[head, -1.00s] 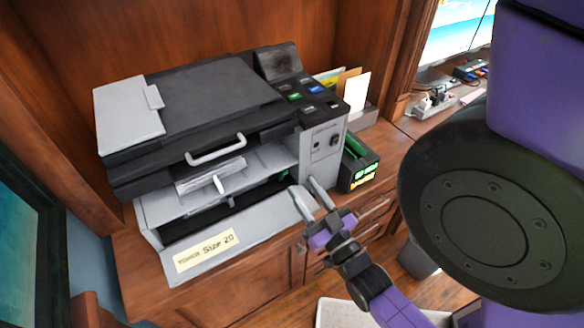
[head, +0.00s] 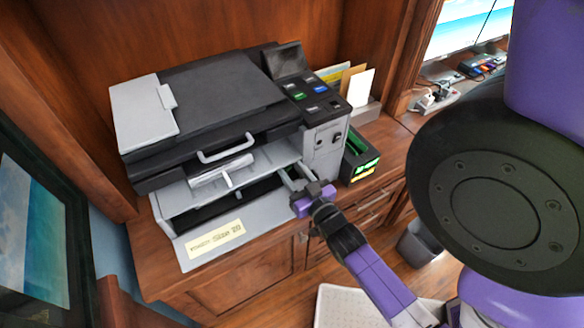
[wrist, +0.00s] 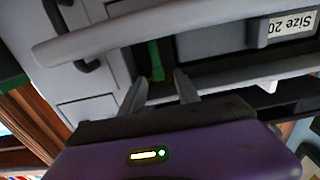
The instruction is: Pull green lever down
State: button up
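The green lever (wrist: 155,60) shows in the wrist view as a narrow upright strip inside the printer's opening. It lies just beyond my gripper (wrist: 160,80), roughly in line with the gap between the two fingers. The fingers are apart and hold nothing. Whether they touch the lever I cannot tell. In the head view my gripper (head: 293,173) reaches into the right end of the printer's open front. The lever is not clear there, hidden by the fingers and the printer (head: 215,110).
A dark box with green edges (head: 357,160) stands close on the right. The wooden cabinet (head: 255,270) is below. A grey bin (head: 420,242) stands on the floor.

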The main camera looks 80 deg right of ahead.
jog(key=shift+d, duration=0.1)
grip_shut()
jog(key=f+b, duration=0.1)
jog(key=b, duration=0.3)
jog(key=shift+s+a+f+t+h, duration=0.1)
jog(key=shift+a+t+h, duration=0.1)
jog(key=shift+t+h, duration=0.2)
jog(key=h+b, duration=0.1)
jog(key=b, duration=0.2)
jog(key=shift+s+a+f+t, duration=0.1)
jog(key=shift+a+f+t, duration=0.05)
jog(key=shift+t, duration=0.25)
jog(key=shift+s+a+b, duration=0.1)
jog(key=shift+b, duration=0.65)
jog(key=shift+h, duration=0.3)
jog(key=shift+r, duration=0.2)
grip_release()
